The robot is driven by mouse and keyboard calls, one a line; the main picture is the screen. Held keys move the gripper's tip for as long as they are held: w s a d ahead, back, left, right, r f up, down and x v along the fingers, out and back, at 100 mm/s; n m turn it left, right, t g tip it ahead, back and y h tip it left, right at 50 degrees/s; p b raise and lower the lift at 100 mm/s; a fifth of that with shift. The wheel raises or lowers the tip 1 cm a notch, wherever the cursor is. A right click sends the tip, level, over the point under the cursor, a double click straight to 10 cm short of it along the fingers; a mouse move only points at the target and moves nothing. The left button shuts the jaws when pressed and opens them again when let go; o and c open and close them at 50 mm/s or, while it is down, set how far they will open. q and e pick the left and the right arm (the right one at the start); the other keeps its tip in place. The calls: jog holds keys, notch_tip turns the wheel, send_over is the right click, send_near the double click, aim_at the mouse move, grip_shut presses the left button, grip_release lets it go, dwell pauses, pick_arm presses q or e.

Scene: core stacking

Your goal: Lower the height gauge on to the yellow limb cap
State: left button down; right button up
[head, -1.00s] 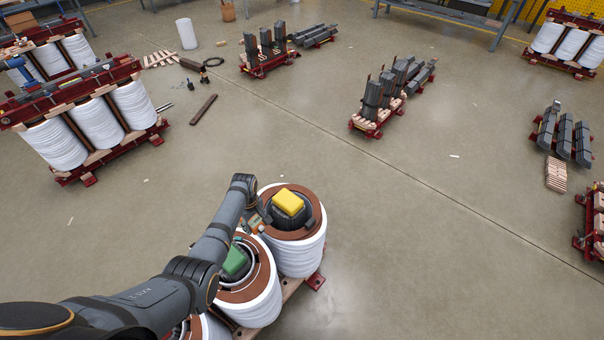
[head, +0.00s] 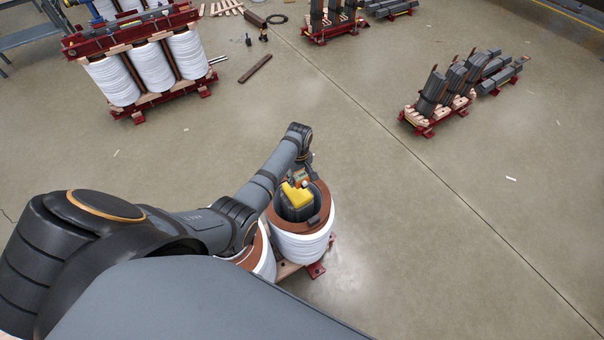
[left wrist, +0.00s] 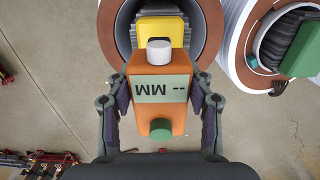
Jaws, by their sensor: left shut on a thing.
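The height gauge (left wrist: 161,92) is an orange block with a pale display reading "-- MM", a white knob at one end and a green one at the other. My left gripper (left wrist: 161,100) is shut on its sides. The yellow limb cap (left wrist: 176,27) shows behind the gauge's white-knob end, partly hidden; I cannot tell whether they touch. In the head view the yellow cap (head: 296,195) sits on the dark limb inside a white coil with a brown top ring (head: 303,228). My left gripper (head: 307,174) is beside the cap there, small and partly hidden. My right gripper is not seen.
A neighbouring coil with a green cap (left wrist: 305,52) stands close at the right in the wrist view. A red-framed transformer (head: 143,62) stands at the upper left, and a core stack (head: 440,95) at the upper right. The floor between them is mostly clear.

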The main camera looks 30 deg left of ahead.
pick_arm(q)
jog(key=shift+a, duration=0.1)
jog(key=shift+w+p, duration=0.1)
jog(key=shift+p, duration=0.25)
jog(key=shift+f+b, duration=0.6)
jog(key=shift+f, duration=0.25)
jog(key=shift+f+b, duration=0.6)
jog(key=shift+f, duration=0.45)
jog(key=shift+r+p, duration=0.1)
jog(key=shift+p, duration=0.2)
jog(key=shift+f+b, duration=0.3)
jog(key=shift+f, duration=0.05)
